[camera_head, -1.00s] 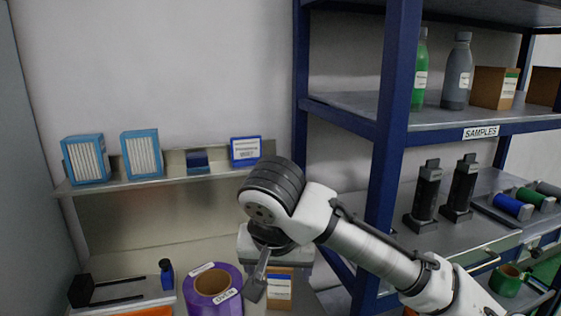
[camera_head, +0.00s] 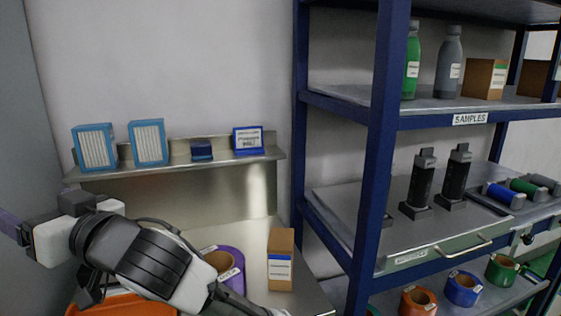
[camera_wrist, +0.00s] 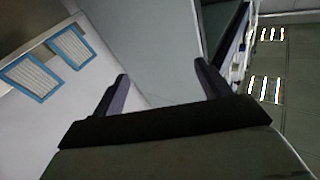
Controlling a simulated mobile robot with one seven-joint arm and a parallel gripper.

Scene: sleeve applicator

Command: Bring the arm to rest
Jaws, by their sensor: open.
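My arm (camera_head: 150,262) reaches across the lower left of the head view. Its end is at the left edge, over the left part of the bench and below the wall ledge. In the wrist view my gripper (camera_wrist: 162,88) is open, its two dark fingers spread apart with nothing between them. Beyond the fingers are a plain pale panel and wall. In the head view the fingertips are cut off or hard to make out at the left edge.
A purple roll (camera_head: 234,268) and a cardboard box (camera_head: 281,258) stand on the bench, the roll partly behind my arm. An orange bin (camera_head: 122,306) lies below it. Blue-framed filters (camera_head: 148,142) sit on the ledge (camera_head: 185,166). A blue rack (camera_head: 378,150) stands at right.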

